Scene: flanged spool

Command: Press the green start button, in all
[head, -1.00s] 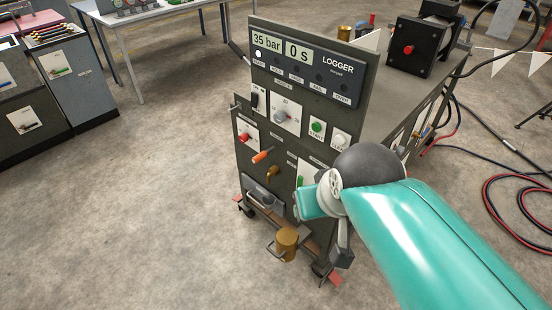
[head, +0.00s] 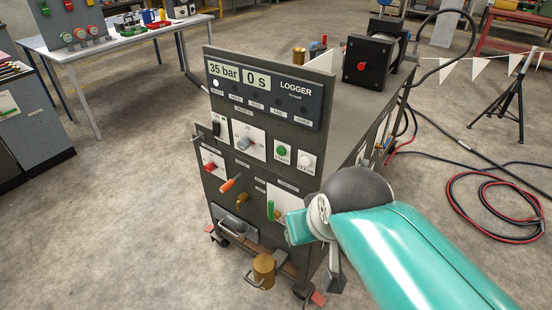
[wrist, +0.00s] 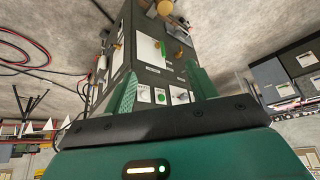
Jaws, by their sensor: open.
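The green start button (head: 281,152) is a small round button on a white plate, on the upright dark panel (head: 237,180) of the logger cart. It sits left of a white round button (head: 305,160). In the wrist view, which shows the panel upside down, the green button (wrist: 160,97) appears between the fingers. My gripper (wrist: 163,84) is open and empty, facing the panel and apart from the button. In the head view my teal arm is at the lower right of the panel, and the fingers cannot be made out clearly.
The panel also carries a display (head: 240,78) reading 35 bar and 0 s, a red button (head: 209,167), an orange handle (head: 231,183) and a green lever (head: 271,210). A brass cup (head: 263,270) hangs low in front. Hoses lie right; open floor is left.

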